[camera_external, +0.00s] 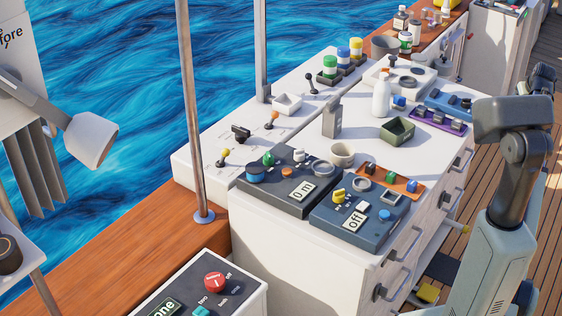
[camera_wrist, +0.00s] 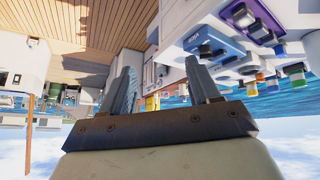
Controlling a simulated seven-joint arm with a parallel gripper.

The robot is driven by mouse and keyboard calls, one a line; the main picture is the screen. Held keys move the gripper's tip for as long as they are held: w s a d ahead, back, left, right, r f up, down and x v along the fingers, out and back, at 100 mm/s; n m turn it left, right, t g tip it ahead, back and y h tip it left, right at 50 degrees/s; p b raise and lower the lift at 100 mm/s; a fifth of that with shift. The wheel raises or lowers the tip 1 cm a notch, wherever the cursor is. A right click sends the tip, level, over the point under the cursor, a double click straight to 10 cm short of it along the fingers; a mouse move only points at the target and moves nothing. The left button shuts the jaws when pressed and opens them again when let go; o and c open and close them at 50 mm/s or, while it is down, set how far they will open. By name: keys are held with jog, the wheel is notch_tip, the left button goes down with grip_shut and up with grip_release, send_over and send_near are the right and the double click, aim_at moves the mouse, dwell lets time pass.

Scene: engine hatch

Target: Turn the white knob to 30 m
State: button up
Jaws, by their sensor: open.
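A small white knob (camera_external: 299,154) stands at the back of a dark panel (camera_external: 262,190) on the white console. The display (camera_external: 303,191) on this panel reads "0 m". A blue knob, a green knob and a small orange piece are on the same panel. My gripper (camera_wrist: 160,78) is open and empty in the wrist view, with its two fingers apart. It is far from the white knob; my arm stands at the right of the external view, where the fingers cannot be made out. The white knob cannot be picked out in the wrist view.
A blue panel (camera_external: 350,222) reading "off" with a yellow knob (camera_external: 338,196) sits in front. A beige cup (camera_external: 342,154), a grey upright block (camera_external: 332,118), a green bin (camera_external: 397,131) and a white bottle (camera_external: 381,97) stand behind. A metal pole (camera_external: 192,110) rises at left.

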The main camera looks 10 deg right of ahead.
jog(key=w+a+r+n+g+y, duration=0.15)
jog(key=w+a+n, duration=0.35)
jog(key=a, duration=1.3)
jog(key=w+a+f+n+g+y, duration=0.1)
jog(key=w+a+n+y, duration=0.3)
jog(key=a, duration=1.4)
jog(key=n+g, duration=0.4)
jog(key=n, duration=0.6)
send_near(301, 150)
jog(key=shift+y, duration=0.35)
jog(key=x, duration=0.9)
jog(key=shift+w+d+f, duration=0.1)
jog(key=shift+d+f, duration=0.1)
jog(key=shift+f, duration=0.25)
jog(key=c, duration=1)
